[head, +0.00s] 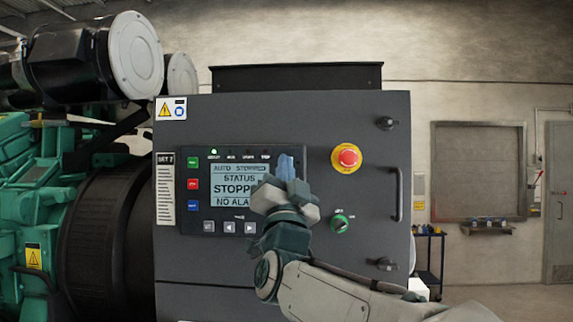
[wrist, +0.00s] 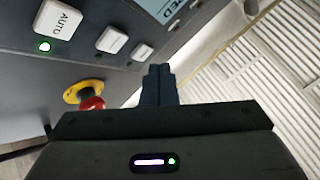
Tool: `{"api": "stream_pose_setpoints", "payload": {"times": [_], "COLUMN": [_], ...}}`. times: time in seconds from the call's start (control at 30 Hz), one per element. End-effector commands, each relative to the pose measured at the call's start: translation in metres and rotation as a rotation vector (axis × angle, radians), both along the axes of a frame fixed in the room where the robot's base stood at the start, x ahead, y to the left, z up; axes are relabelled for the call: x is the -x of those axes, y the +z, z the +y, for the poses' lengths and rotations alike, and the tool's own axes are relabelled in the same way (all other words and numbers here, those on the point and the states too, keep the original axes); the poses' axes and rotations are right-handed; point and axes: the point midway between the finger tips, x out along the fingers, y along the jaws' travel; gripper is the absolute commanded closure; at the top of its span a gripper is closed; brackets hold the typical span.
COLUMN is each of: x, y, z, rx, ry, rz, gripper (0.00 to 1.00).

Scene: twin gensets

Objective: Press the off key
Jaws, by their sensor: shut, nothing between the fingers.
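The dark control panel (head: 205,225) on the grey cabinet has a lit display (head: 236,185) reading AUTO STOPPED, STATUS STOPPED. Small green (head: 193,162), red (head: 193,184) and blue (head: 193,205) keys sit left of the display; their labels are too small to read. My gripper (head: 286,165) is shut and empty, in front of the panel's right side, hiding part of it. In the wrist view its fingertips (wrist: 160,69) point toward the panel side. There, a pale AUTO key (wrist: 59,20) has a green lamp beside it; two smaller keys (wrist: 112,40) follow, labels unreadable. I cannot tell which is the off key.
A red emergency stop button (head: 347,157) on a yellow ring lies right of the panel; it also shows in the wrist view (wrist: 91,102). The cabinet handle (head: 398,195) stands out at the right edge.

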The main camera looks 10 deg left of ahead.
Motion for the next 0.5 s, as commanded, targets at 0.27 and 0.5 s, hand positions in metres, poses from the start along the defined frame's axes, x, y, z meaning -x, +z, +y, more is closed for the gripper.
{"api": "stream_pose_setpoints", "payload": {"times": [0.27, 0.5], "x": [-0.0063, -0.0065], "y": [-0.0002, -0.0003], "z": [0.0005, 0.0004], "rx": [0.001, 0.001], "ry": [0.0, 0.0], "rz": [0.001, 0.001], "gripper": [1.0, 1.0]}}
